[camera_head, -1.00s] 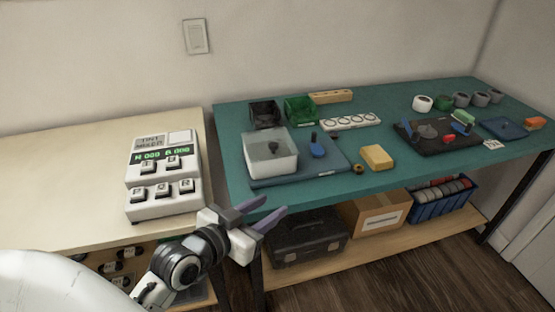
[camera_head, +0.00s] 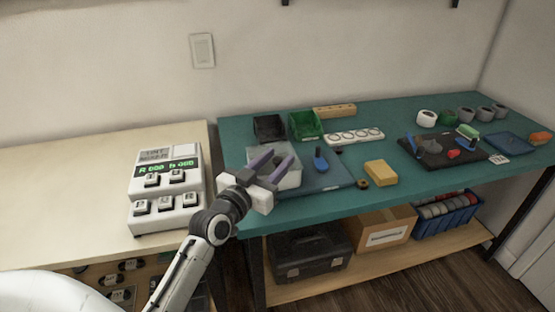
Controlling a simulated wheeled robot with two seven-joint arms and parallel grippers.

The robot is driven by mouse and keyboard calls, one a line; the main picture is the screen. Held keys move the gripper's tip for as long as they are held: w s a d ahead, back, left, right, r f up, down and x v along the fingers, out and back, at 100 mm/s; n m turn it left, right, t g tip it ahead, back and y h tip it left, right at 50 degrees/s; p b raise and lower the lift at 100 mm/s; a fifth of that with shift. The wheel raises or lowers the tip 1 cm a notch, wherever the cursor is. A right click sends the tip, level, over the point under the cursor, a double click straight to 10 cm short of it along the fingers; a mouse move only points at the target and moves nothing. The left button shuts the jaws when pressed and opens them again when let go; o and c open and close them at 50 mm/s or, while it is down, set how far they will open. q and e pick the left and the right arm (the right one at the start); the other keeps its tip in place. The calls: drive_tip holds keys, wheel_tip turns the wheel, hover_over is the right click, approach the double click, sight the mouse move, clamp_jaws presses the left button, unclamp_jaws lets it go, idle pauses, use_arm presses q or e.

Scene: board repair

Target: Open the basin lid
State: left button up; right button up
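The basin (camera_head: 290,180) is a white box at the left front of the teal workbench, on a blue mat (camera_head: 325,178). My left gripper (camera_head: 282,157) reaches across it from the front left, its two purple-grey fingers spread apart with nothing seen between them. The fingers cover much of the basin and its top, so the lid and its dark knob cannot be made out clearly. Whether the fingers touch the lid cannot be told. My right gripper is not in view.
Black (camera_head: 268,128) and green (camera_head: 305,124) bins stand behind the basin. A blue-handled tool (camera_head: 320,160) and yellow sponge (camera_head: 380,173) lie to its right. A white keypad device (camera_head: 166,190) stands on the left table. A dark case (camera_head: 310,254) is on the shelf below.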

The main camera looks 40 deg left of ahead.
use_arm(q)
drive_tip(key=shift+w, duration=0.45)
clamp_jaws()
